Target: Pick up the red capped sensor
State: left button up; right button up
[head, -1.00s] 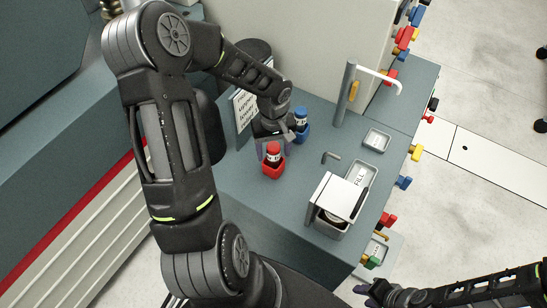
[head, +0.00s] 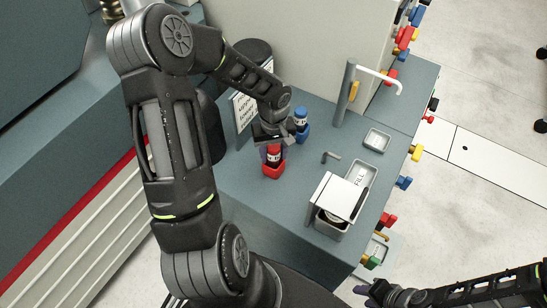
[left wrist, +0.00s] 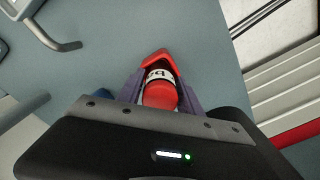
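The red capped sensor (head: 274,153) stands in a red holder (head: 273,171) on the bench. In the left wrist view its red cap (left wrist: 160,95) and white label lie between two purple fingers, with the red holder (left wrist: 158,60) just beyond. My left gripper (head: 269,149) is over the sensor. In the wrist view its fingers (left wrist: 160,88) lie against both sides of the cap with no clear gap, so it looks shut on it. My right gripper (head: 366,291) is at the bottom right, off the bench; its opening is too small to make out.
A blue capped sensor (head: 300,119) in a blue holder stands close behind the red one. A sign (head: 243,110) stands to the left. A white-lidded box (head: 339,196), a small tray (head: 376,140) and a post with a hook (head: 347,92) are to the right.

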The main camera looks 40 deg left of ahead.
pick_arm(q)
grip_shut()
jog(key=shift+r, duration=0.1)
dwell(0.4)
notch_tip(320, 180, up, 10)
jog(key=shift+f+p, duration=0.1)
jog(key=shift+p, duration=0.3)
dwell(0.5)
